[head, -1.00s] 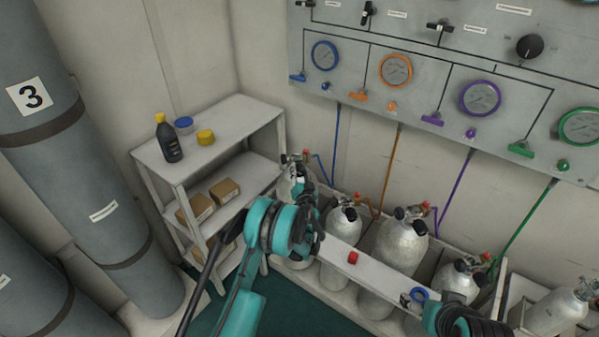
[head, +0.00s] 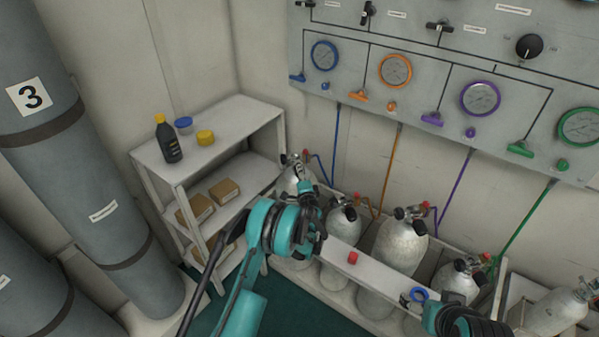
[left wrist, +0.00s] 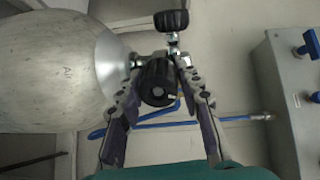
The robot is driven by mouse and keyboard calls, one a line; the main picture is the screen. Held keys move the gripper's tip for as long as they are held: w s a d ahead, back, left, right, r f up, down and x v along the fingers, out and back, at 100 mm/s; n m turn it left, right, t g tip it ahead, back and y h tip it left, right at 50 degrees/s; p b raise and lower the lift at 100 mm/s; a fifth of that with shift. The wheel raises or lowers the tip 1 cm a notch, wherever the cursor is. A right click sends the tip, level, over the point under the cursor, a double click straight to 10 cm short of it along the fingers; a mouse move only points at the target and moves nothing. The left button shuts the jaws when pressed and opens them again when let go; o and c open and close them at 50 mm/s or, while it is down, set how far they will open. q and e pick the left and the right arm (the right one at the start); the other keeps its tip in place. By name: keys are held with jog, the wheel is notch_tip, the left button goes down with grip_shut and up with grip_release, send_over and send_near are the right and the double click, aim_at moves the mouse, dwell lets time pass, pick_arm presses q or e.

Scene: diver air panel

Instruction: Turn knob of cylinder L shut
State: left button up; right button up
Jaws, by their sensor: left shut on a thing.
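The leftmost cylinder (head: 291,182), with a blue hose, stands in the white rack; I take it to be cylinder L. In the left wrist view its pale body (left wrist: 60,70) lies at the left. Its black knob (left wrist: 157,84) sits between the fingers of my left gripper (left wrist: 159,74), which is shut on it. A second black knob (left wrist: 171,20) shows above, clear of the fingers. In the head view my left gripper (head: 307,192) is at this cylinder's top and partly hides it.
Several more cylinders, including a large one (head: 400,245), stand in the rack to the right. The shelf (head: 235,125) is to the left. The gauge panel (head: 440,75) hangs above.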

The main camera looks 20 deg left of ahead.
pick_arm(q)
jog(key=m, duration=0.7)
jog(key=shift+d+f, duration=0.1)
jog(key=m, duration=0.6)
jog(key=shift+y, duration=0.3)
jog(key=shift+m, duration=0.3)
jog(key=o, duration=1.2)
jog(key=shift+f, duration=0.1)
jog(key=shift+c, duration=0.2)
jog(key=v, duration=1.2)
